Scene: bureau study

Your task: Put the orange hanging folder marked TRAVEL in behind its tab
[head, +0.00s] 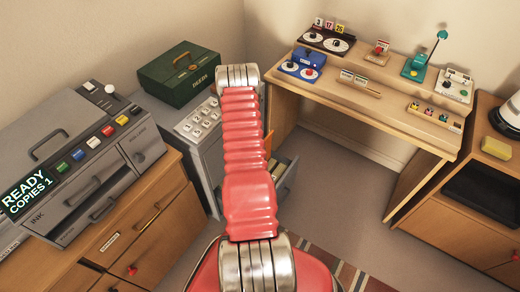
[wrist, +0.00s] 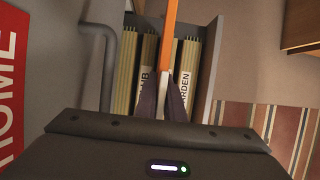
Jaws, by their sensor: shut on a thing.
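The orange folder (wrist: 170,35) shows edge-on in the wrist view as a thin upright strip. My gripper (wrist: 164,85) is shut on it, with its dark fingers on either side. No lettering on the folder is visible. Behind and below it is the open file drawer (wrist: 208,68), with tan hanging folders (wrist: 125,75) to both sides of the strip. One tab reads GARDEN (wrist: 185,82); another is partly hidden and ends in MB or similar. I cannot tell whether the folder's lower edge is inside the drawer. In the head view a sliver of orange (head: 268,144) shows beside my arm, which hides my gripper.
A red panel marked HOME (wrist: 10,80) is at the wrist view's left edge. The grey cabinet (head: 200,145) stands between the copier (head: 85,140) and the desk (head: 375,110). A green box (head: 180,73) is on the cabinet. The floor (head: 345,190) right of the drawer is clear.

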